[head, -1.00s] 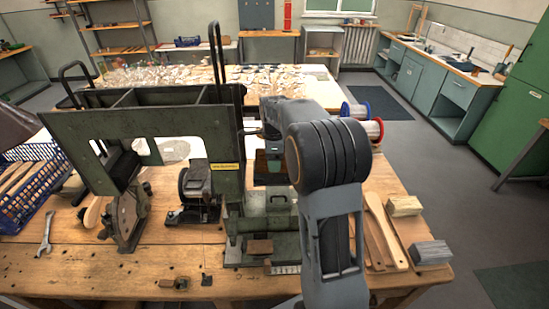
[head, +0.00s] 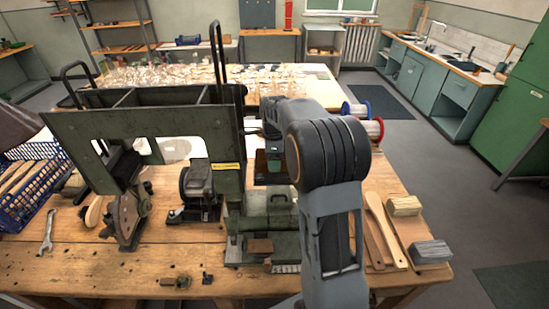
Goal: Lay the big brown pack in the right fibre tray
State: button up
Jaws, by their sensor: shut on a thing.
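My arm (head: 328,160) rises from the bottom centre, bends at a dark ribbed joint and reaches away to the left. Its wrist (head: 283,116) is beside the right end of the large dark green machine (head: 190,150). My gripper does not show; the arm and the machine's upright hide that spot. I cannot make out a big brown pack. The machine's top carries a long open trough (head: 160,97) with dividers; I cannot tell whether its right compartment is the right fibre tray. A small brown block (head: 260,246) lies on the machine's front base.
A blue basket (head: 40,180) with wooden pieces stands at the left. A spanner (head: 47,232) lies near it. At the right are wooden paddles (head: 385,230), two blocks and thread spools (head: 373,129). A tall looped handle (head: 217,60) stands up from the machine.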

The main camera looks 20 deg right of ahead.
jog(key=shift+f+b, duration=0.6)
jog(key=shift+f, duration=0.55)
dwell(1.9)
jog(key=o, duration=1)
jog(key=shift+o, duration=0.5)
jog(key=shift+r, duration=0.1)
jog(key=shift+r+p, duration=3.2)
jog(key=shift+r, duration=0.7)
